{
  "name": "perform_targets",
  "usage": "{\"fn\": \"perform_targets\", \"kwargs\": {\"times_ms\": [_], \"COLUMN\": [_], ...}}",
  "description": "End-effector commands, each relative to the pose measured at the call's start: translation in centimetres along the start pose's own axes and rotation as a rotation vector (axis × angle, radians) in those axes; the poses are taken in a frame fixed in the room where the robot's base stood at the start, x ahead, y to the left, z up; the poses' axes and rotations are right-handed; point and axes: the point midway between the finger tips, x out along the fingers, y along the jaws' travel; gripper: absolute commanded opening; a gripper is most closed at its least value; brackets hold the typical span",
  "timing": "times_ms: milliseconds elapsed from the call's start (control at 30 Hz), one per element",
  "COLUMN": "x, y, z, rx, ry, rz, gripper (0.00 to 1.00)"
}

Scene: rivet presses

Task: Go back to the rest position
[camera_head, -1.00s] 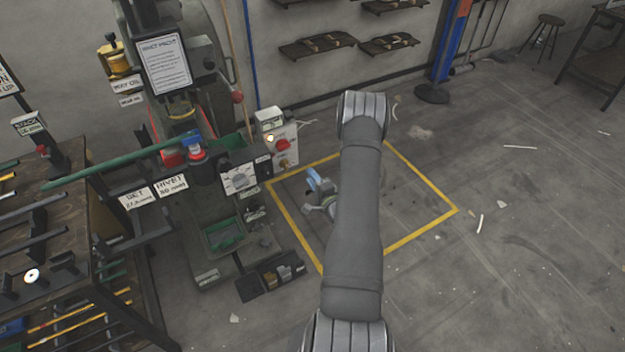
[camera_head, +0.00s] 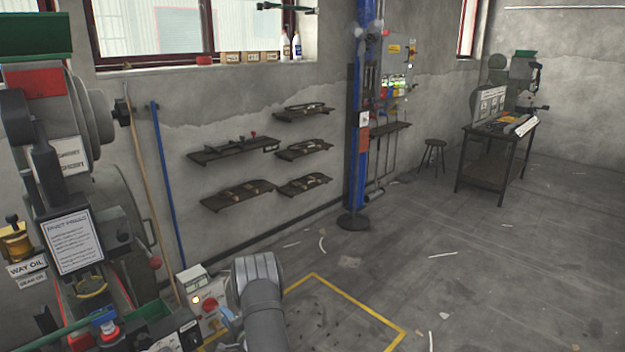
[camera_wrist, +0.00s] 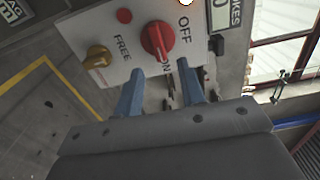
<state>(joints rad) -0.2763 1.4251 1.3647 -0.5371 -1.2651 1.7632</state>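My gripper (camera_wrist: 160,88) shows in the wrist view as two blue fingers, held apart with nothing between them. Just beyond the fingertips is a pale control panel (camera_wrist: 135,68) with a red rotary knob (camera_wrist: 157,38) between the OFF and ON marks. A brass-coloured knob (camera_wrist: 98,58) sits by the word FREE. A small gap seems to lie between fingertips and panel; contact is not clear. In the head view the panel's red knob (camera_head: 210,306) shows at the lower left, beside my arm. My gripper is mostly hidden there behind my arm.
A large press (camera_head: 65,180) with a posted notice stands at the left. Wall shelves (camera_head: 238,194) and a blue post (camera_head: 357,150) are behind. A stool (camera_head: 433,152) and a bench (camera_head: 495,165) stand far right.

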Motion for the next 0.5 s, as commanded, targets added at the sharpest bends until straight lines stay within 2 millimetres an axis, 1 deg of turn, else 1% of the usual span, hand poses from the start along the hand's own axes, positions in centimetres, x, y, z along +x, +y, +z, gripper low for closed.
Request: {"fn": "perform_targets", "kwargs": {"times_ms": [33, 200, 333, 500], "x": [1.1, 3.8, 5.0, 5.8], "y": [0.0, 0.0, 0.0, 0.0], "z": [0.0, 0.0, 0.0, 0.0], "rx": [-0.002, -0.001, -0.001, -0.001], "ry": [-0.002, 0.000, 0.000, 0.000], "rz": [-0.002, -0.002, -0.002, 0.000], "gripper": [0.36, 0.36, 0.36, 0.36]}}
